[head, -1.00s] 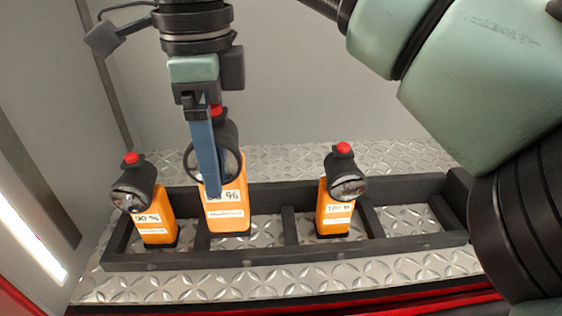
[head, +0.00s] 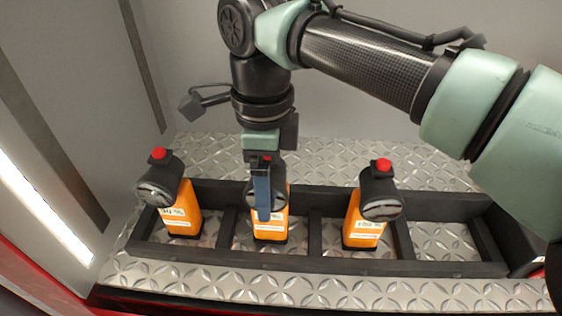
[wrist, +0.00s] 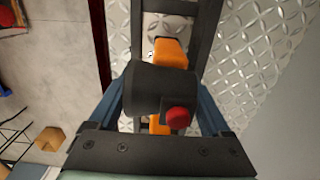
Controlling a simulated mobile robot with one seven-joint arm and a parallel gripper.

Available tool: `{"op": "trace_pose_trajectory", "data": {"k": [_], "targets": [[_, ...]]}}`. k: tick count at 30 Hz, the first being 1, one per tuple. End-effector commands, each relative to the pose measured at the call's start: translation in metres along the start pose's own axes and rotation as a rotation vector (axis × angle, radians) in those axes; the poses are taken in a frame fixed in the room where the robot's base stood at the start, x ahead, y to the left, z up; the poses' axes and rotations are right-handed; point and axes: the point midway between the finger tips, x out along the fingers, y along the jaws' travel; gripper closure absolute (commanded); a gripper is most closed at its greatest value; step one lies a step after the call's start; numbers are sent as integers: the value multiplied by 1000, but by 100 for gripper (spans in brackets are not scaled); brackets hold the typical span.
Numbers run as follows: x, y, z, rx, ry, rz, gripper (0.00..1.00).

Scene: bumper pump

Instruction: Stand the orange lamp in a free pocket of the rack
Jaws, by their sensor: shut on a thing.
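The orange lamp (head: 270,222) has a black head and a red button. My gripper (head: 263,205) is shut on its head from above, and one blue finger shows in front of it. The lamp is upright, with its base inside the second pocket from the left of the black rack (head: 280,262). It looks level with its neighbours, but I cannot tell whether it touches the floor. In the wrist view the black head (wrist: 158,88) sits between the blue fingers, with its red button (wrist: 178,118) showing.
Similar lamps stand in the first pocket (head: 183,212) and third pocket (head: 362,228). The rightmost pocket (head: 445,242) is empty. Grey walls close in the left and back. Treadplate floor surrounds the rack.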

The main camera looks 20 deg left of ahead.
Motion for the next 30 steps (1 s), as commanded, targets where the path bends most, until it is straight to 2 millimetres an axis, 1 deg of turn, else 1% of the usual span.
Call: {"op": "trace_pose_trajectory", "data": {"k": [4, 13, 14, 15, 16, 23, 26, 29, 30], "targets": [[8, 0, 0, 0, 0, -3, 100], [11, 0, 0, 0, -1, -2, 100], [11, 0, 0, 0, 0, -1, 12], [11, 0, 0, 0, 0, -1, 5], [11, 0, 0, 0, 0, -1, 0], [10, 0, 0, 0, 0, -1, 0], [7, 0, 0, 1, 1, -3, 0], [-4, -1, 0, 1, -1, -3, 0], [-11, -1, 1, 1, -2, -4, 0]]}}
